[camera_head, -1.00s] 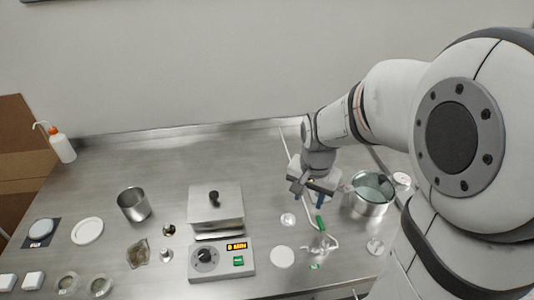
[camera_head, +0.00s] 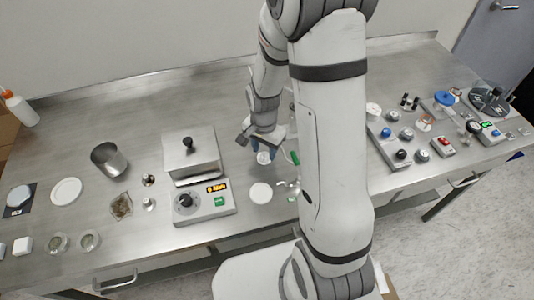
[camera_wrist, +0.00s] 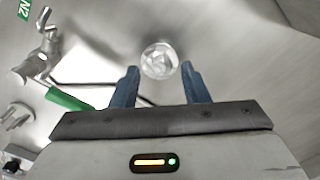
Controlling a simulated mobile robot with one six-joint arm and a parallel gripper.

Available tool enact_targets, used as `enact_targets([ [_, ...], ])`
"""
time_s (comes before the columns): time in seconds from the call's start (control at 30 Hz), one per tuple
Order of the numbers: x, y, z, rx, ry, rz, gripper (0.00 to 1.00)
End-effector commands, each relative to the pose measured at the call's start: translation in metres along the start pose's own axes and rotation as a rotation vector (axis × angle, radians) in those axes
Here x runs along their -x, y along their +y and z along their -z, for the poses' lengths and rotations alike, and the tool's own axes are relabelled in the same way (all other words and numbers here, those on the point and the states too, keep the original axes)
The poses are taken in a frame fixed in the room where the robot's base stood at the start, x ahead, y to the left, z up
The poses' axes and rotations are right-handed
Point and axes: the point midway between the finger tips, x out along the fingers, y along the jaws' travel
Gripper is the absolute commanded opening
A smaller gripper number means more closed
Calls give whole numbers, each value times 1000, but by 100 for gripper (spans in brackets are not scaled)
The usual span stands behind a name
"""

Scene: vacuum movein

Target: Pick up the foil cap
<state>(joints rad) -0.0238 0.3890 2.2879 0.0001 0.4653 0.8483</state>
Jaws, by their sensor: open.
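The foil cap (camera_wrist: 160,61) is a small, round, crinkled silver piece on the steel bench. In the wrist view it lies just beyond my fingertips, centred between them. In the head view the foil cap (camera_head: 263,158) shows as a small pale disc directly below my gripper (camera_head: 264,146). My gripper (camera_wrist: 158,75) is open, with its two blue fingers apart and nothing between them. I cannot tell the exact height of the fingers above the bench.
A green-handled metal valve fitting (camera_wrist: 42,62) stands close on the left in the wrist view. A white disc (camera_head: 261,193) and a heater box with display (camera_head: 203,203) lie nearby. My arm hides part of the bench.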

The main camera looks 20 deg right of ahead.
Motion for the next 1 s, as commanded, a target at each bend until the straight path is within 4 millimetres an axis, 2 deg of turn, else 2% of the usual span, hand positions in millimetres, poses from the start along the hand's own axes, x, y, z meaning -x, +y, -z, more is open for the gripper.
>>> enact_targets([
  [0.1, -7, 0, 0, 0, -1, -1, 41],
  [0.33, -8, 0, 0, 1, 0, 1, 41],
  [0.83, -7, 0, 0, 1, 0, 1, 0],
  [1.0, -7, 0, 0, 1, 0, 1, 0],
])
